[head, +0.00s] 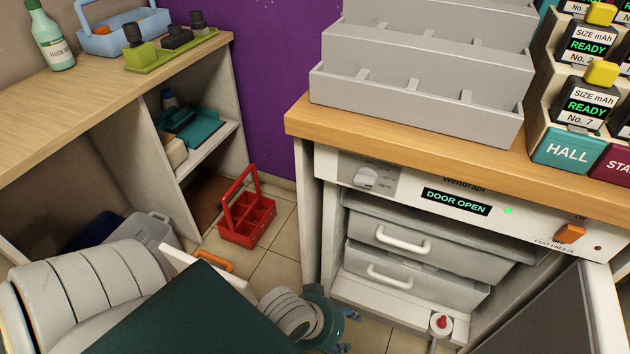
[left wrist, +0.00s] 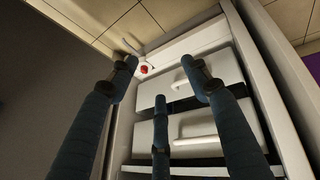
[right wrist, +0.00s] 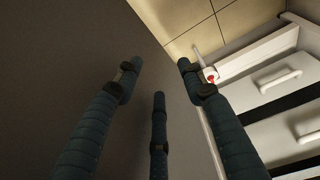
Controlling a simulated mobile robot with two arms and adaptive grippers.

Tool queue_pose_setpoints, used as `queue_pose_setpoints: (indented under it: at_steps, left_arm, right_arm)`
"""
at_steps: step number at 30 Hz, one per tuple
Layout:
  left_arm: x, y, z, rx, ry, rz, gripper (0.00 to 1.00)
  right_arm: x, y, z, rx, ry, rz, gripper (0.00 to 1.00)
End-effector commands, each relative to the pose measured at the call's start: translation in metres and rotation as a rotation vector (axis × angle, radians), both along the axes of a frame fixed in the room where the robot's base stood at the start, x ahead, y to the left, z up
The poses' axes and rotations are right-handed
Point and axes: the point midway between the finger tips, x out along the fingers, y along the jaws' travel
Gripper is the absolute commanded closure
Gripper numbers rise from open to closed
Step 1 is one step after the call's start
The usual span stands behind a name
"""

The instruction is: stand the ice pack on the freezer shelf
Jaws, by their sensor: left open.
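I cannot make out an ice pack in any view. The freezer (head: 372,172) stands open under the wooden counter, and its display reads DOOR OPEN. Inside are an upper grey drawer (head: 450,240) and a lower grey drawer (head: 440,285), both with white handles. I cannot tell a separate shelf. My left gripper (head: 342,332) is low in front of the freezer, partly cut off by the frame; in the left wrist view its fingers (left wrist: 160,85) are spread, empty, before the drawers. My right gripper (right wrist: 158,80) is spread and empty, with the dark door panel behind it.
The open freezer door (head: 560,315) fills the lower right. A red-topped white fitting (head: 440,323) sits at the freezer's bottom edge. A red carrier (head: 247,218) stands on the floor at left. A grey stepped rack (head: 415,105) and labelled battery stands (head: 575,140) occupy the counter.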

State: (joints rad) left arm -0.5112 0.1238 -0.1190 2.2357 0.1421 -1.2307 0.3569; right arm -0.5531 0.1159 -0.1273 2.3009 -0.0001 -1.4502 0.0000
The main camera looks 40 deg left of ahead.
Motion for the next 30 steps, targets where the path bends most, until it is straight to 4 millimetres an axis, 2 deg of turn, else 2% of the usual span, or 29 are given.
queue_pose_setpoints:
  at_steps: [1, 4, 9, 30]
  left_arm:
    - [-0.013, 0.007, -0.002, 0.068, 0.027, -0.071, 0.52]
    - [-0.034, 0.021, -0.005, 0.183, 0.078, -0.197, 0.52]
    - [-0.053, 0.034, -0.006, 0.275, 0.129, -0.31, 0.52]
    - [-0.055, 0.035, -0.006, 0.284, 0.135, -0.323, 0.52]
  right_arm:
    - [0.0, 0.0, 0.0, 0.0, 0.0, 0.0, 0.6]
    - [0.0, 0.0, 0.0, 0.0, -0.001, 0.0, 0.6]
    - [0.0, 0.0, 0.0, 0.0, -0.001, 0.0, 0.6]
    - [0.001, 0.001, 0.001, 0.001, -0.004, 0.002, 0.6]
